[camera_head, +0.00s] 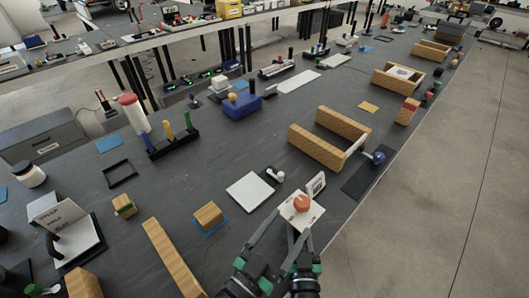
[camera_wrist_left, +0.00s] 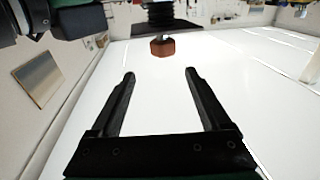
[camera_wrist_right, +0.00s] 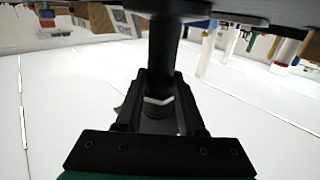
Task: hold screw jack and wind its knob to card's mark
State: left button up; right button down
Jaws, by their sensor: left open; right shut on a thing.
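The screw jack's orange-red knob (camera_head: 301,203) sits at the front centre of the head view, above a white plate (camera_head: 316,214). In the left wrist view the knob (camera_wrist_left: 162,48) lies beyond the fingertips, apart from them. A small upright white card (camera_head: 316,186) with a dark mark stands just behind the knob; the mark is too small to read. My left gripper (camera_wrist_left: 160,72) is open and empty, pointing at the knob. My right gripper (camera_wrist_right: 160,78) is shut on the jack's black post (camera_wrist_right: 163,50). The jack's lower body is mostly hidden by my grippers in the head view.
A white square pad (camera_head: 250,192) and a small white object (camera_head: 275,174) lie left of the card. A wooden block (camera_head: 208,215) and long wooden bar (camera_head: 173,258) are further left. A wooden frame (camera_head: 318,147) stands behind. The table's right edge is near.

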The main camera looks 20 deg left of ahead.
jog(key=shift+w+d, duration=0.1)
jog(key=shift+w, duration=0.05)
pick_arm(q)
jog(key=w+a+r+m+t+h, duration=0.3)
jog(key=r+m, duration=0.4)
jog(key=m, duration=0.2)
jog(key=w+a+r+m+t+h, duration=0.3)
jog(key=r+m+h, duration=0.1)
jog(key=r+m, duration=0.4)
jog(key=m, duration=0.2)
jog(key=shift+r+m, duration=0.15)
jog(key=shift+m, duration=0.15)
